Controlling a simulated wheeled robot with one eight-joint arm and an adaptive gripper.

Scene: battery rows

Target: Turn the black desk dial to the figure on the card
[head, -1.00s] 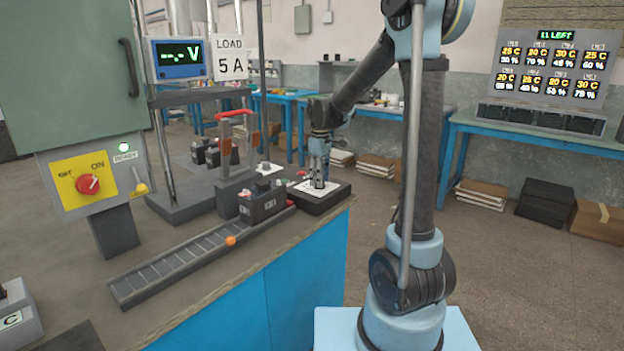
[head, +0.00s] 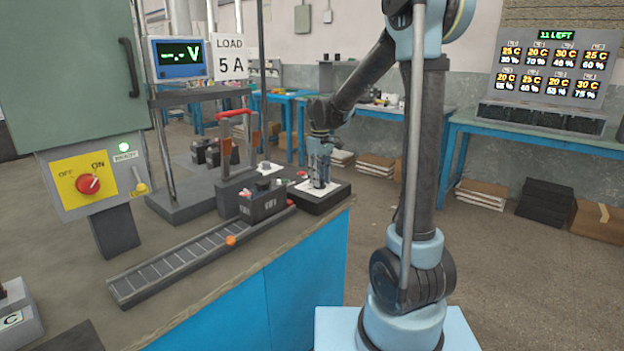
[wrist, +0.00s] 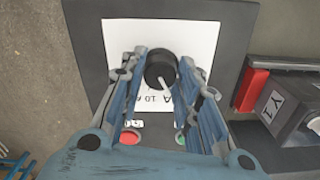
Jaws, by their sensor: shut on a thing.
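The black dial (wrist: 161,68) sits on a white plate (wrist: 118,40) on a dark box (wrist: 82,40) in the wrist view. My gripper (wrist: 160,75) is shut on the dial, one finger on each side. The dial's white pointer line points toward the lower part of the plate, near a printed "10 A" figure, partly hidden. In the head view my gripper (head: 319,183) is down over the dark box (head: 327,202), and the dial is hidden there. The card (head: 230,57) reads "LOAD 5 A".
A red button (wrist: 130,137) and a green button (wrist: 180,138) lie below the dial. A battery (head: 263,202) stands at the roller track's end (head: 190,263). The voltage display (head: 181,58) shows dashes. A red-knobbed switch (head: 88,184) is at the left.

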